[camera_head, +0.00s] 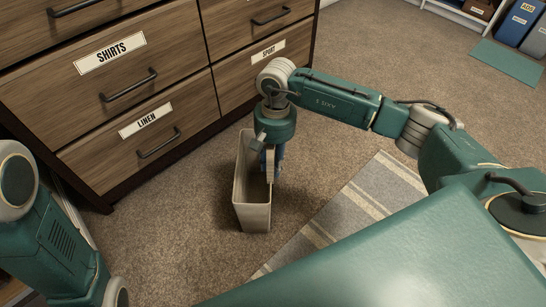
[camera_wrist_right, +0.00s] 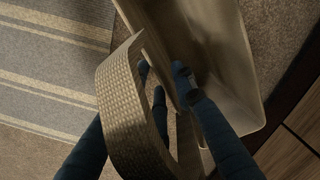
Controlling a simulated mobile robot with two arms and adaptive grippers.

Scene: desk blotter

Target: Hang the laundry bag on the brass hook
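The laundry bag (camera_head: 252,216) is a beige, open-topped, bin-shaped bag standing upright on the carpet in the head view. In the right wrist view its wall and hollow inside (camera_wrist_right: 218,50) show, with a woven strap handle (camera_wrist_right: 122,115) looping out on the left. My right gripper (camera_wrist_right: 165,76) has dark blue fingers on both sides of the bag's near rim, beside the strap. I cannot tell whether they press on the rim or strap. In the head view it (camera_head: 272,170) points down at the bag's top. My left gripper is out of view. No brass hook is visible.
A wooden drawer cabinet (camera_head: 180,80) with labelled drawers stands close behind and left of the bag. A striped rug (camera_head: 350,210) lies to its right.

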